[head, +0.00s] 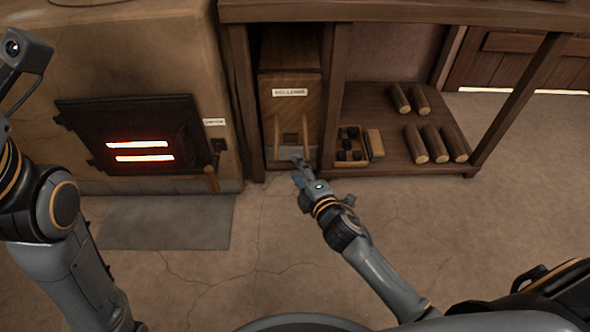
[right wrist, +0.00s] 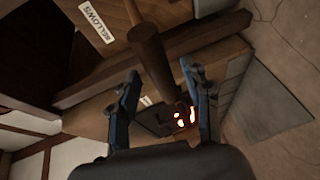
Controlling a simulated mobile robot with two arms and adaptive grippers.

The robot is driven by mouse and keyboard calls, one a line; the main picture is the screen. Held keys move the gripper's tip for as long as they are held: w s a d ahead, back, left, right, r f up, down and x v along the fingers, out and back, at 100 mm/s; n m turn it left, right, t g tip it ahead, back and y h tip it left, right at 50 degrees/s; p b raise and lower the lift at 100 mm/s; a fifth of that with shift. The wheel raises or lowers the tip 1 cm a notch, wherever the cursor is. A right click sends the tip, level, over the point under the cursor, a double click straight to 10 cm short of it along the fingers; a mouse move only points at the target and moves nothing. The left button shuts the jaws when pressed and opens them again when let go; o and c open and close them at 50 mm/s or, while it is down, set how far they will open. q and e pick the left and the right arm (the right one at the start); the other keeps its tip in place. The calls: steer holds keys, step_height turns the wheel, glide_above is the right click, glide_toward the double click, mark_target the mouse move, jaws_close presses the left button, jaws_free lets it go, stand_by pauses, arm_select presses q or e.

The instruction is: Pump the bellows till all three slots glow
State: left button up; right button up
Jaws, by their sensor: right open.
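The bellows (head: 290,78) is a wooden box with a label, set in a bay right of the stove; its label also shows in the right wrist view (right wrist: 96,24). A wooden handle (right wrist: 152,57) stands out from it. My right gripper (head: 296,160) is at the foot of the bellows front. In the right wrist view its fingers (right wrist: 162,78) are open, with the handle between or just beyond the tips; contact is unclear. The dark stove door (head: 137,118) shows two glowing slots (head: 141,151), one above the other. No third glow shows. My left gripper is out of view.
A shelf right of the bellows holds several logs (head: 437,144), a small box of dark lumps (head: 351,146) and a wooden block (head: 375,143). A labelled lever (head: 212,179) sits beside the stove door. A grey floor slab (head: 165,224) lies before the stove; the floor is clear.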

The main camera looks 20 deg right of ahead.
steer(key=shift+b+x, duration=0.4)
steer(key=shift+x, duration=1.05)
steer(key=shift+c, duration=0.4)
jaws_close()
